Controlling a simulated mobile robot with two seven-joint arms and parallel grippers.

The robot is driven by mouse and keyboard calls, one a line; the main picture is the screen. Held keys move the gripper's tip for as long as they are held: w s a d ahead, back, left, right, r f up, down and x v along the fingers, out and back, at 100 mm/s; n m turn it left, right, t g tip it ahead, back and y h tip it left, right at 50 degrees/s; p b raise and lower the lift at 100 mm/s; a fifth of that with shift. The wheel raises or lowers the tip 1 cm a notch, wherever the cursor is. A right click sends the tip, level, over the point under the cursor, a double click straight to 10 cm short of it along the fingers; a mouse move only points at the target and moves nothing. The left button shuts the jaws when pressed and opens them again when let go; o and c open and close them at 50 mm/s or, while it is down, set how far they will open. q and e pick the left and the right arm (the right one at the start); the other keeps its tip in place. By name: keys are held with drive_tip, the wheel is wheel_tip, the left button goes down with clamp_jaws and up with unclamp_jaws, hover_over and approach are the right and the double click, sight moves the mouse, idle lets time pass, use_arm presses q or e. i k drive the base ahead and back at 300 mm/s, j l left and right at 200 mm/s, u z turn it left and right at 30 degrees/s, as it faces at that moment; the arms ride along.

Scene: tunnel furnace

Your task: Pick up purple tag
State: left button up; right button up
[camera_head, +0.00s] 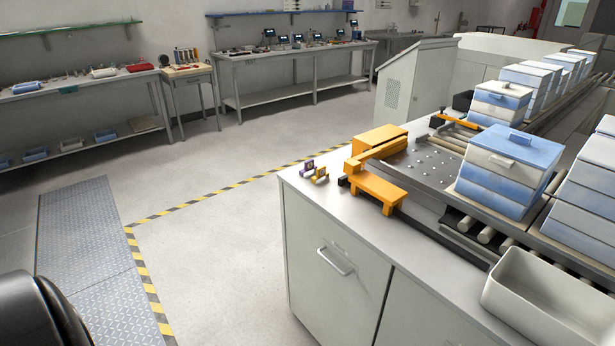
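A small purple tag (307,169) stands near the far left edge of the counter (325,208) in the head view. A small yellow tag (320,175) stands right next to it, slightly nearer to me and to its right. The tags are small in the picture, so their details cannot be made out. Neither of my grippers shows in this view.
Orange stands (375,188) sit just right of the tags. A white bin (540,300) is at the counter's near right. Blue and white boxes (507,165) stand on the roller conveyor (470,228). The floor (230,250) left of the counter is clear, with striped tape (210,194).

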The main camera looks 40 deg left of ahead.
sight(309, 164)
drive_tip(key=i+j, duration=0.35)
drive_tip(key=j, duration=0.15)
drive_tip(key=i+j, duration=0.35)
drive_tip(key=j, duration=0.15)
drive_tip(key=i+j+u, duration=0.1)
drive_tip(key=i+j, duration=0.25)
drive_tip(key=j, duration=0.15)
